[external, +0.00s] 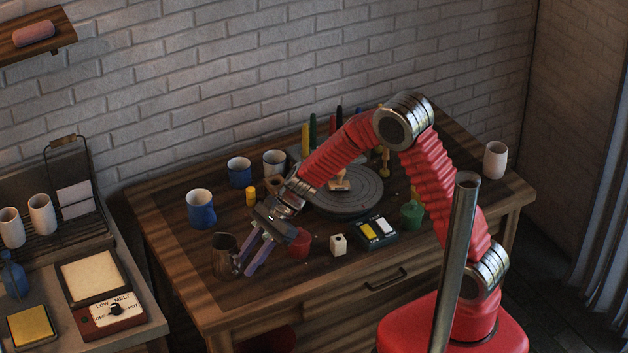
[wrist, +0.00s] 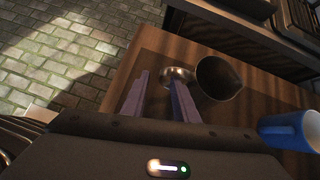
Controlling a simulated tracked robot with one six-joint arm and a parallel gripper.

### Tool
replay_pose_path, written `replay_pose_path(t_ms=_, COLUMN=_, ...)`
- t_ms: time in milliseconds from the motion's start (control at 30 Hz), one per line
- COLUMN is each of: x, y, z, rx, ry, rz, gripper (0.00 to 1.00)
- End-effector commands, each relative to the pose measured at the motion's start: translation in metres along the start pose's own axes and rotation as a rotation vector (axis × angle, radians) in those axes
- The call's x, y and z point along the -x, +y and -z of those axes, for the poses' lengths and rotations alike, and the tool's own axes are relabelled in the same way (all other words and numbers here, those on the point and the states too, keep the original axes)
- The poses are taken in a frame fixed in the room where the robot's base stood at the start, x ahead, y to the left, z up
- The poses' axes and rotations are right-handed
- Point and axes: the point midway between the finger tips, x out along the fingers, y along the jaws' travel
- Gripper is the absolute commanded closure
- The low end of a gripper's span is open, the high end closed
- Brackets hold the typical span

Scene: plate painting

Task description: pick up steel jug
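The steel jug (external: 225,256) stands upright near the front left corner of the wooden table, its metal surface looking dark. In the wrist view the jug (wrist: 219,78) shows its dark round mouth just right of my fingers, with a shiny curved metal part, apparently its handle (wrist: 176,75), by the fingertips. My gripper (external: 245,269) reaches down beside the jug's right side. In the wrist view my gripper (wrist: 160,77) has its two purple fingers apart, with bare table between them. The right finger overlaps part of the handle; I cannot tell whether they touch.
A blue mug (external: 201,210) stands behind the jug and shows at the right of the wrist view (wrist: 290,130). A red pot (external: 299,244) and white cube (external: 338,245) are right of my gripper. A dark turntable (external: 345,199) is farther back. The table's edge is near the jug.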

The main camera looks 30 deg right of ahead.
Motion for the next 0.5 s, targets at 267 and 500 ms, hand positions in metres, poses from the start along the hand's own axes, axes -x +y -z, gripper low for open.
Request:
replay_pose_path(t_ms=267, x=0.0002, y=0.0000, z=0.0000, rx=0.000, ry=0.000, rz=0.000, gripper=0.86)
replay_pose_path(t_ms=500, x=0.0002, y=0.0000, z=0.0000, rx=0.000, ry=0.000, rz=0.000, gripper=1.00)
